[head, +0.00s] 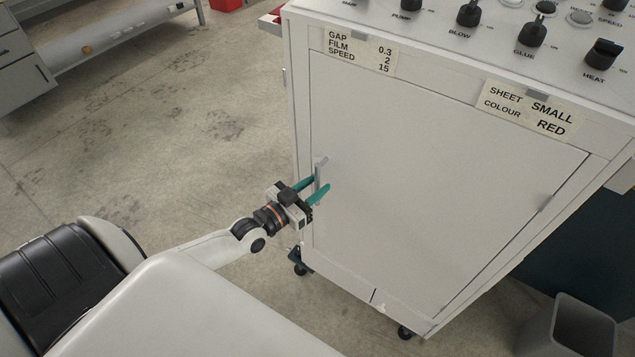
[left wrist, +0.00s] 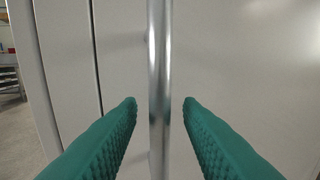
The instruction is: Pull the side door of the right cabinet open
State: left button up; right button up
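The right cabinet (head: 298,110) is a light grey box on castors with a control panel on top. Its side door (head: 430,170) is a flat panel that looks shut in its frame. A vertical metal bar handle (head: 320,166) is near the door's left edge. My left gripper (head: 318,187) is at the handle with its green fingers open. In the left wrist view the handle (left wrist: 159,60) runs upright between the two fingertips (left wrist: 160,104), with a gap on each side. My right gripper is not in view.
Knobs such as the heat knob (head: 603,55) stand on the cabinet top. Two labels, one for gap, film and speed (head: 360,50), are above the door. A grey bin (head: 568,328) stands at the lower right. The floor (head: 190,120) left of the cabinet is clear.

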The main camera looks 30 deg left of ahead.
pick_arm(q)
jog(key=shift+w+d, duration=0.15)
jog(key=shift+w, duration=0.45)
grip_shut()
